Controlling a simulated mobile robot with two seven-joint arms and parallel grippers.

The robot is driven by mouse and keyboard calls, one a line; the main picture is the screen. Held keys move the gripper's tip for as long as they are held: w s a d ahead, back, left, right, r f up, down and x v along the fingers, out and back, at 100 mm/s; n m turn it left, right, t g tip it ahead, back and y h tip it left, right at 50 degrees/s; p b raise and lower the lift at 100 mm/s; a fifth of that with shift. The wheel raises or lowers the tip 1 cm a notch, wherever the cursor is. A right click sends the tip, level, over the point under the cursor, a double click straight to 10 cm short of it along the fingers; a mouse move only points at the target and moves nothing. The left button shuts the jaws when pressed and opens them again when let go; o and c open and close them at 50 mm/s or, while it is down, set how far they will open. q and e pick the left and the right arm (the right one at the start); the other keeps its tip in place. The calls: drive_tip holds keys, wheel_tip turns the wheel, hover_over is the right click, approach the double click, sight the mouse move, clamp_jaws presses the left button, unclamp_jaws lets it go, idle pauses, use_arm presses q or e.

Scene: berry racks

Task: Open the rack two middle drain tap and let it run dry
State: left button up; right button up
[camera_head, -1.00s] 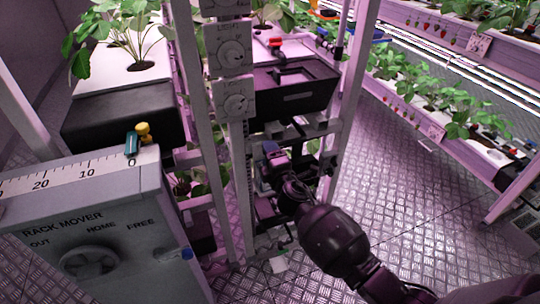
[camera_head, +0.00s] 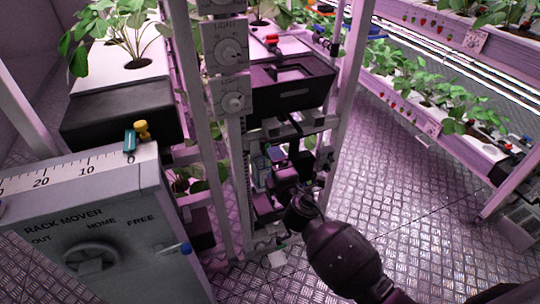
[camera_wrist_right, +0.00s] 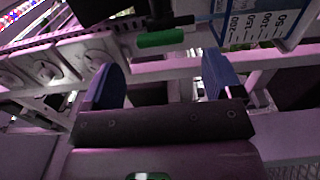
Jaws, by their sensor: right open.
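In the right wrist view a green bar-shaped handle (camera_wrist_right: 160,38), apparently a tap lever, lies sideways on a dark fitting. It sits beyond my fingertips, between them in the picture and apart from them. A clear container with a printed scale (camera_wrist_right: 255,22) is to its right. My right gripper (camera_wrist_right: 162,75) has its two blue fingers wide apart with nothing between. In the head view my right gripper (camera_head: 277,157) reaches in below the dark tray (camera_head: 290,98) of the middle rack. The tap cannot be made out there, and which rack it belongs to cannot be told. My left gripper is out of view.
Metal posts (camera_head: 350,90) stand close on both sides of my right gripper. Control boxes with dials (camera_head: 233,95) hang on the near post. The rack mover box (camera_head: 110,230) stands front left.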

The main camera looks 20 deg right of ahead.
drive_tip(key=shift+s+d, duration=0.1)
drive_tip(key=shift+s, duration=2.3)
drive_tip(key=s+d+f+m+g, duration=0.2)
drive_tip(key=s+m, duration=0.3)
drive_tip(key=s, duration=0.4)
drive_tip(key=s+d+f+m+g+p, duration=0.1)
drive_tip(key=s+d+f+m+g, duration=0.1)
drive_tip(key=s+f+m, duration=0.3)
drive_tip(key=s+d+f+m+g+p, duration=0.1)
drive_tip(key=s+d+f+m+g, duration=0.2)
drive_tip(key=s+m, duration=0.4)
drive_tip(key=s+f, duration=0.1)
drive_tip(key=s, duration=0.6)
drive_tip(key=shift+h, duration=0.3)
drive_tip(key=shift+f, duration=0.1)
idle(2.0)
